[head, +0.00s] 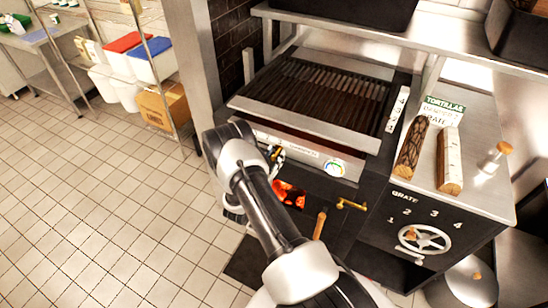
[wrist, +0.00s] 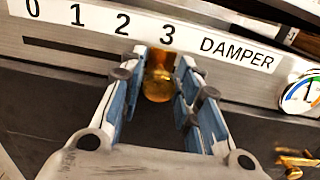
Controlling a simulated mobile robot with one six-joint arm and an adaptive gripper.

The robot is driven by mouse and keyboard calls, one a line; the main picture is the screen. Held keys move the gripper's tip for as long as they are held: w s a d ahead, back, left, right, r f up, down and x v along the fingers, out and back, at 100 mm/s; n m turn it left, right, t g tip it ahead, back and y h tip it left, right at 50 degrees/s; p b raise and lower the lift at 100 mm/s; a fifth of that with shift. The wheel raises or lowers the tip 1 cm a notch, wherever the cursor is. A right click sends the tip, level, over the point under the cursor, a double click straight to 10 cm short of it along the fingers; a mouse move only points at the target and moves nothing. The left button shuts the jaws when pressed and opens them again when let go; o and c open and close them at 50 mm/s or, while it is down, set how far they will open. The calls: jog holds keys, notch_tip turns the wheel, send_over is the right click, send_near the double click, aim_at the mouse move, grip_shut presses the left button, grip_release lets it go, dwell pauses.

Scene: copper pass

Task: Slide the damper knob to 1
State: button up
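The damper knob (wrist: 158,84) is a rounded amber-brass knob on the grill's steel front panel, just below the number 3 of the damper scale (wrist: 121,23). The scale reads 0, 1, 2, 3 from left to right, with a dark slot (wrist: 66,53) under it. My gripper (wrist: 162,68) is at the knob, with one finger on each side. In the head view my gripper (head: 274,154) is at the front panel, and my arm hides much of the scale.
A round dial (head: 334,168) is right of the damper label. Below are a glowing firebox opening (head: 289,194), a brass handle (head: 351,204) and a wooden handle (head: 319,225). The grate wheel (head: 424,239) is at right. The tiled floor at left is clear.

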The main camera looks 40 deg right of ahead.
grip_shut()
dwell(0.3)
